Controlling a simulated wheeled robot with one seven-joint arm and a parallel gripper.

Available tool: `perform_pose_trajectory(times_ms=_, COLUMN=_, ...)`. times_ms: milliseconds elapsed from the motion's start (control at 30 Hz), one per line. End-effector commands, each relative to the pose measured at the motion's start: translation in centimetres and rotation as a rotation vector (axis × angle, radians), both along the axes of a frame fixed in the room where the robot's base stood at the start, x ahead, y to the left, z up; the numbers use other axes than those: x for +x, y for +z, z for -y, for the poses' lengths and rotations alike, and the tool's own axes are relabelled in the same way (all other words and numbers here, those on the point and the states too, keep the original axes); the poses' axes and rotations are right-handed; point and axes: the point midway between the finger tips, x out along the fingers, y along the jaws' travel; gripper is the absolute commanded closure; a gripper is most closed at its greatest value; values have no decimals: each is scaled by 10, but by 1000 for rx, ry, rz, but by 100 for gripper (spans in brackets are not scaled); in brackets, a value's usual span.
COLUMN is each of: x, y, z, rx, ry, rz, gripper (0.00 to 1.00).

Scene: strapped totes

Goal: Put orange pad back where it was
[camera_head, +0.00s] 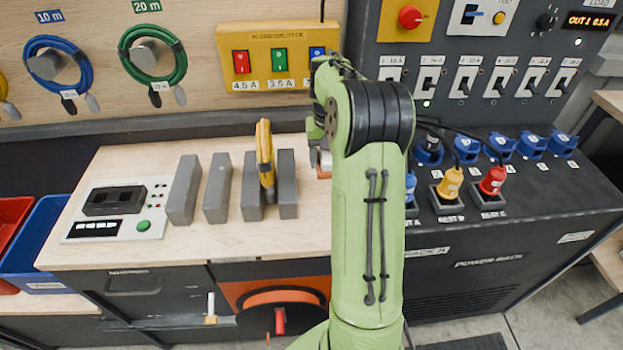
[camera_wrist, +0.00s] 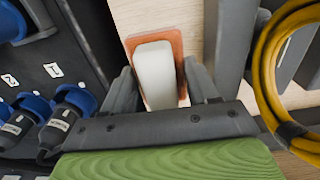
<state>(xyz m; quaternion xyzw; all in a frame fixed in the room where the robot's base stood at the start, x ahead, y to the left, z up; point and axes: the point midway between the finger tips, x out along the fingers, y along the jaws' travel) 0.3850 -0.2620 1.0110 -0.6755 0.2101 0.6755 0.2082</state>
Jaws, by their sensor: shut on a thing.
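The orange pad (camera_wrist: 178,50) shows in the wrist view as an orange-brown rim around a rounded white part (camera_wrist: 154,76). It lies between the two dark grey fingers of my gripper (camera_wrist: 162,88), which are shut on it. In the head view a small piece of the orange pad (camera_head: 325,172) shows at the left edge of my arm, over the right end of the wooden bench top. My arm hides most of my gripper there. I cannot tell whether the pad touches the bench.
Several grey upright blocks (camera_head: 217,188) stand on the wooden bench (camera_head: 120,250), with a yellow cable coil (camera_head: 265,155) among them, left of my gripper. The dark power rack (camera_head: 470,230) with blue, yellow and red plugs stands to the right. A meter panel (camera_head: 115,208) lies left.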

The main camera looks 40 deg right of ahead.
Motion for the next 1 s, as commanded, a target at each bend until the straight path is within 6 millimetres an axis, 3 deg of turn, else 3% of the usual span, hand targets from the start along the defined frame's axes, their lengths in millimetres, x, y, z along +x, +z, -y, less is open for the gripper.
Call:
perform_pose_trajectory(times_ms=100, x=-1, y=-32, z=-1, rx=5, ry=0, rz=-5, gripper=70)
perform_pose_trajectory(times_ms=400, x=-1, y=-89, z=-1, rx=4, ry=0, rz=-4, gripper=70)
perform_pose_trajectory(times_ms=833, x=-1, y=-99, z=-1, rx=2, ry=1, rz=-2, gripper=70)
perform_pose_trajectory(times_ms=867, x=-1, y=-98, z=-1, rx=2, ry=1, rz=-2, gripper=37)
perform_pose_trajectory(times_ms=1000, x=-1, y=-97, z=-1, rx=2, ry=1, rz=-2, gripper=16)
